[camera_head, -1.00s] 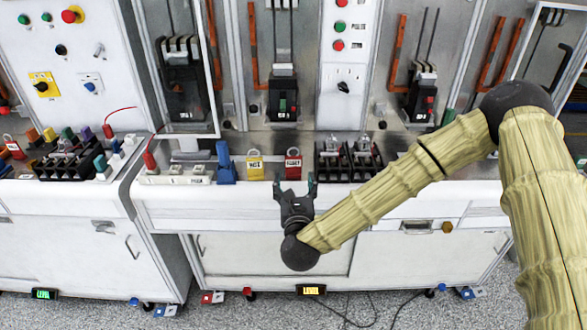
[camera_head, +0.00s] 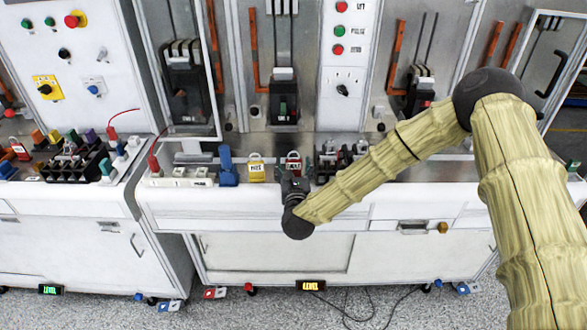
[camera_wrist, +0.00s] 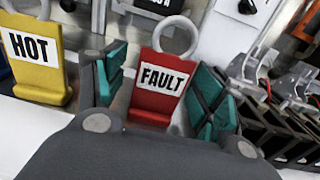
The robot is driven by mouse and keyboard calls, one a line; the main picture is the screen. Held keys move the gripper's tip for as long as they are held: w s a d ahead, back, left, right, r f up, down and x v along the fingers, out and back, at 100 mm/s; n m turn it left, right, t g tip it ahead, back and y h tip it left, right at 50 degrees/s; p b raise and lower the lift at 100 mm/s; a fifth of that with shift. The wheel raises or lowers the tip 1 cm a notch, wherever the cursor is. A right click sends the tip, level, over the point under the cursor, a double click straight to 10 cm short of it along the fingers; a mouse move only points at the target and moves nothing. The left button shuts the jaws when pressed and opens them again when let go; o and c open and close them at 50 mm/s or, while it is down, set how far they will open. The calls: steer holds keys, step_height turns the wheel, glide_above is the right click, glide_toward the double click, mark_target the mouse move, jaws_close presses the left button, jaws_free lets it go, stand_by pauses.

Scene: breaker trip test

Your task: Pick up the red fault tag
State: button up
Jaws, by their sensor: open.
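The red fault tag (camera_wrist: 158,92) stands upright on the bench top, with a white FAULT label and a grey ring on top. In the head view, the red tag (camera_head: 293,160) shows just beyond my gripper, its lower part hidden. My gripper (camera_wrist: 158,85) is open, with one teal-padded finger on each side of the tag. The tag shows between the fingers, with a gap visible on each side. In the head view, my gripper (camera_head: 293,172) is at the bench's front edge. I cannot tell whether the fingers reach fully around the tag.
A yellow HOT tag (camera_wrist: 38,55) stands close to the left of my left finger. A blue piece (camera_head: 228,168) is further left on the bench. Black terminal blocks (camera_wrist: 280,125) are close on the right. Breaker panels stand behind.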

mark_target(295, 160)
steer(key=c, duration=1)
steer(key=shift+c, duration=0.2)
steer(key=shift+r+b, duration=0.25)
steer(key=shift+b, duration=0.1)
steer(key=r, duration=0.1)
steer(key=b, duration=0.1)
steer(key=r+b, duration=0.1)
steer(key=shift+s+d+r, duration=0.15)
steer(key=shift+s+r, duration=0.1)
steer(key=shift+r, duration=0.1)
steer(key=s+d+r+b, duration=0.1)
steer(key=s+d+b, duration=0.1)
steer(key=s, duration=0.5)
steer(key=s+d+b, duration=0.2)
steer(key=s+d, duration=0.1)
steer(key=s, duration=0.4)
steer(key=shift+s+d+r, duration=0.15)
steer(key=shift+d+r, duration=0.25)
